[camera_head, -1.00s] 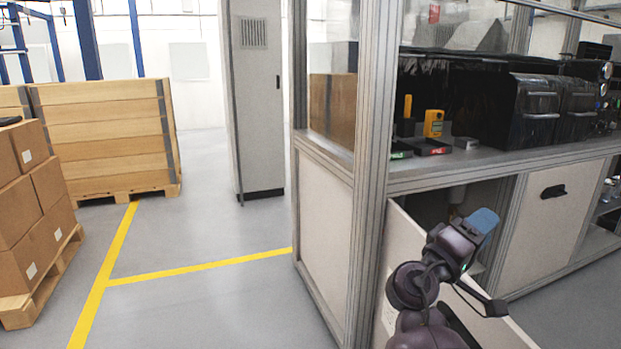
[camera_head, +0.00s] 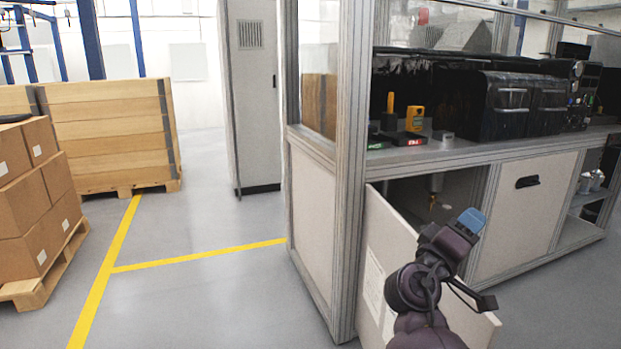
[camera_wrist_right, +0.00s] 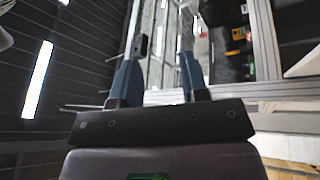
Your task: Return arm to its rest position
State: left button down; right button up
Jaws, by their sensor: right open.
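My right arm comes up from the bottom of the head view, and its gripper (camera_head: 472,220) with blue fingers is in front of the open cabinet compartment. In the right wrist view the two blue fingers of the right gripper (camera_wrist_right: 158,80) stand apart with nothing between them. The open cabinet door (camera_head: 385,262) is beside and behind my right arm, which hides part of it. I cannot tell from the head view whether the arm touches the door. My left gripper is not in view.
The workbench (camera_head: 450,150) carries dark machines (camera_head: 500,105) and a yellow handheld device (camera_head: 414,118). A closed door (camera_head: 520,200) is right of the open compartment. A grey cabinet (camera_head: 255,100), a wooden crate (camera_head: 110,130) and stacked cardboard boxes (camera_head: 30,200) stand left. The floor between is clear.

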jog(key=w+a+f+n+t+y, duration=0.2)
jog(key=a+f+t+y, duration=0.25)
jog(key=y, duration=0.45)
jog(key=s+f+y+p, duration=0.2)
jog(key=s+f+y, duration=0.4)
jog(key=f, duration=0.5)
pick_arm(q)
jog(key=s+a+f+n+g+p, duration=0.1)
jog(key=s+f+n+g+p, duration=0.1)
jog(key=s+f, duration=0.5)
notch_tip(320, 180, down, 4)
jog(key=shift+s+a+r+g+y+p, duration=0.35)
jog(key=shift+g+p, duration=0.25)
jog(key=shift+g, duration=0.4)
pick_arm(e)
jog(key=s+d+f+m+g, duration=0.1)
jog(key=s+f+g, duration=0.1)
jog(key=s+f, duration=0.4)
jog(key=s+d+f+m+g+y, duration=0.1)
jog(key=s+f, duration=0.6)
jog(key=s, duration=0.7)
jog(key=s+d+f+m+g+y, duration=0.1)
jog(key=s+d+f+g, duration=0.1)
jog(key=s+f, duration=0.4)
jog(key=s+g, duration=0.1)
jog(key=s, duration=0.4)
jog(key=shift+f, duration=0.3)
